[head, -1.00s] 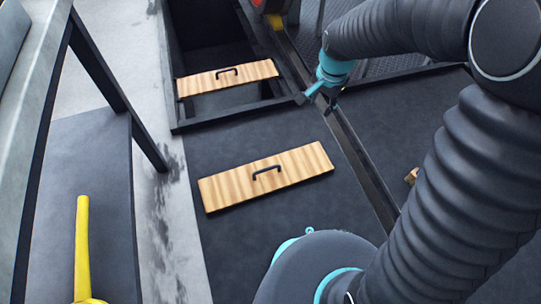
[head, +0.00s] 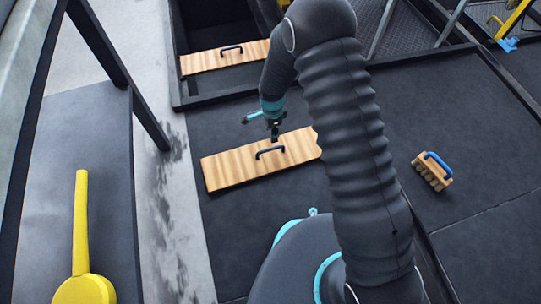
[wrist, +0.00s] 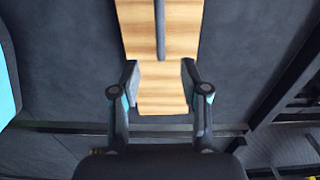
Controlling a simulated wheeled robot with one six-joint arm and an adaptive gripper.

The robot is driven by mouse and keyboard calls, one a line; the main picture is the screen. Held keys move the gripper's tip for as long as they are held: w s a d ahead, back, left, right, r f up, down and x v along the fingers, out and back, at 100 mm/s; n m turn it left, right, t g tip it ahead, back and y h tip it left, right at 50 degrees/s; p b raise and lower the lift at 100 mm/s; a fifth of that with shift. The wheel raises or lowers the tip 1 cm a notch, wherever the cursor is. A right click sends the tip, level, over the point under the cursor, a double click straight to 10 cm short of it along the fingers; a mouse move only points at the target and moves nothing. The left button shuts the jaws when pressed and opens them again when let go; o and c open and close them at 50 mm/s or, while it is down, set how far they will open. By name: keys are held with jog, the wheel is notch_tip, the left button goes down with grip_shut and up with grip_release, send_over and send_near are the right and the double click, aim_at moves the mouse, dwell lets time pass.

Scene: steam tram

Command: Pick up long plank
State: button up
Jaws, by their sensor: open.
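A light wooden plank with a black bar handle (head: 270,153) lies flat on the dark floor. This nearer plank (head: 228,170) is in the middle of the head view; its right end is hidden behind my arm. In the wrist view, it (wrist: 178,35) runs up from between the fingers, with the dark handle (wrist: 160,28) along its middle. My gripper (head: 274,138) is open and empty, just above the plank near the handle. In the wrist view my gripper (wrist: 160,68) has its fingers apart on either side of the plank's picture. I cannot tell which plank is called long.
A second wooden plank with a handle (head: 205,62) lies across the open pit (head: 205,25) behind. A brush with a blue handle (head: 433,170) lies on the floor to the right. A yellow long-handled object (head: 81,225) is at the left. The floor around the nearer plank is clear.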

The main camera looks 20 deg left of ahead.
aim_at(270, 149)
notch_tip(270, 149, down, 7)
jog(key=shift+f+b, duration=0.1)
jog(key=shift+b, duration=0.25)
jog(key=shift+s+a+f+b, duration=0.1)
jog(key=shift+a+f+b, duration=0.1)
jog(key=shift+f, duration=1.1)
jog(key=shift+s+a+f+b, duration=0.1)
jog(key=shift+f+b, duration=0.1)
jog(key=shift+f, duration=1.1)
jog(key=shift+w+r, duration=0.1)
grip_shut()
